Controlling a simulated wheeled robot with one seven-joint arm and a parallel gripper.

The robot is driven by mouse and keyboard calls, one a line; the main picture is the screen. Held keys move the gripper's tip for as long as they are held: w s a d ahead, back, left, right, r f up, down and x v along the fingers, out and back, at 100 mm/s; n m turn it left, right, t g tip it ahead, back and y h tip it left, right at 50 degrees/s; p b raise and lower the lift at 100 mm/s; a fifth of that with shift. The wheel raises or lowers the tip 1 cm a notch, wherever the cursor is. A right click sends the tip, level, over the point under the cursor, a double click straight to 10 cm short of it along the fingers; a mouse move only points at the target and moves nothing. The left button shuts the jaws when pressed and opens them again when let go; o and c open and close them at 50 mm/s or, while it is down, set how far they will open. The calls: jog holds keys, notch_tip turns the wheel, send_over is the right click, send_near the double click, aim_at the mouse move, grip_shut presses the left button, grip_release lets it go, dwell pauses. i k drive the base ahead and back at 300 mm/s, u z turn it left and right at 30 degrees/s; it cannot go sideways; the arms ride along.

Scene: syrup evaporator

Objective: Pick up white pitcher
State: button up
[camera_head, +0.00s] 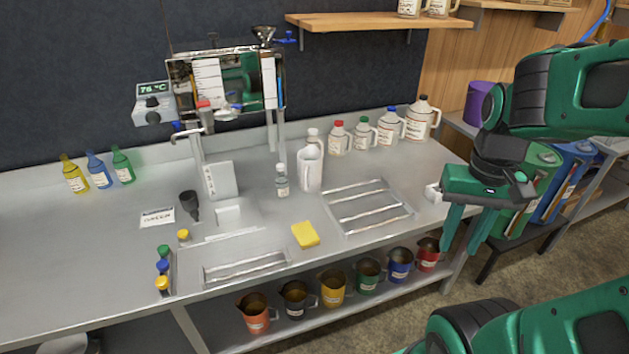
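The white pitcher (309,169) stands upright on the steel counter, right of the middle tap unit and behind the drain tray. A small clear bottle with a label (282,181) stands close on its left, and a white jug partly hidden by it (314,139) stands just behind. My gripper (466,244) hangs at the right, past the counter's right end, with its two green fingers pointing down. The fingers are apart, with nothing seen between them. The gripper is well to the right of the pitcher.
The steel counter (100,222) has an evaporator (225,85) at the back. Several labelled jugs (391,125) line the back right. A yellow sponge (305,234) lies near the front beside a slotted drain tray (367,207). Coloured pitchers (333,287) stand on the shelf below.

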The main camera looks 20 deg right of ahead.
aim_at(309, 159)
jog(key=z, duration=0.85)
jog(key=i, duration=0.4)
jog(key=u, duration=0.35)
